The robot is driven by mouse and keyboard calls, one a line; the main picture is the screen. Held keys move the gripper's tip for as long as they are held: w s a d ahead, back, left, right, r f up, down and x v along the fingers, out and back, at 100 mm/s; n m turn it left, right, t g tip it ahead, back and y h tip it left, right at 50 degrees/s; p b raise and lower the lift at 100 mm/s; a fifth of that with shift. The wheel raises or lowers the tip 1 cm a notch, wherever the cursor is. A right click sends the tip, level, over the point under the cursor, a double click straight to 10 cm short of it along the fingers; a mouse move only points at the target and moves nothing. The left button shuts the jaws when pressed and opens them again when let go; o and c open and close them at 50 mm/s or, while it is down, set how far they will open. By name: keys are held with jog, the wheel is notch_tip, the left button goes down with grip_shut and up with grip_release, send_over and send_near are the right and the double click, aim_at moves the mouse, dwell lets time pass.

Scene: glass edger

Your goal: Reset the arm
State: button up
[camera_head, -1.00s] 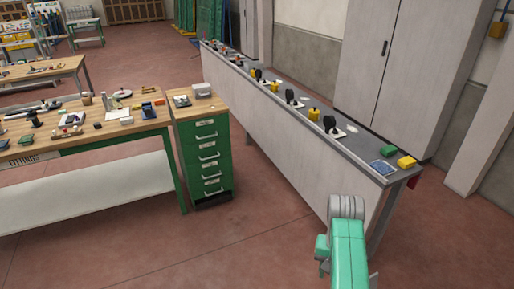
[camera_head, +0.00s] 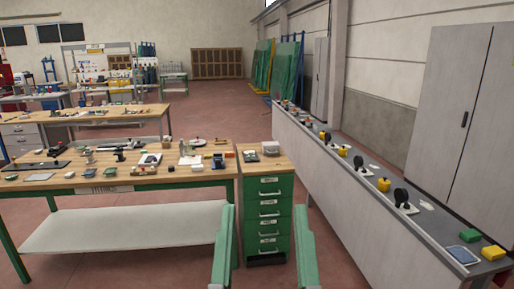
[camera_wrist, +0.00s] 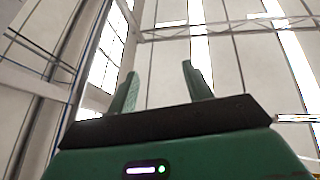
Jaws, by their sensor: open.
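My gripper (camera_wrist: 159,68) shows in the wrist view with its two green fingers wide apart and nothing between them. It points up toward the roof beams and high windows. In the camera_head view, two green upright prongs at the bottom centre look like the fingers of my gripper (camera_head: 264,207), in front of the drawer cabinet. They appear open and empty. The rest of the arm is below the picture.
A wooden-topped workbench (camera_head: 60,187) with several tools stands at left. A green drawer cabinet (camera_head: 268,184) adjoins it. A long grey counter (camera_head: 405,232) with black and yellow items runs along the right, beside tall grey cabinets (camera_head: 455,110). Red floor (camera_head: 215,125) is free farther back.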

jog(key=s+a+r+t+p, duration=0.1)
jog(key=s+r+p, duration=0.2)
jog(key=r+p, duration=2.1)
notch_tip(320, 180, up, 2)
jog(key=shift+s+y, duration=0.2)
jog(key=shift+y, duration=0.2)
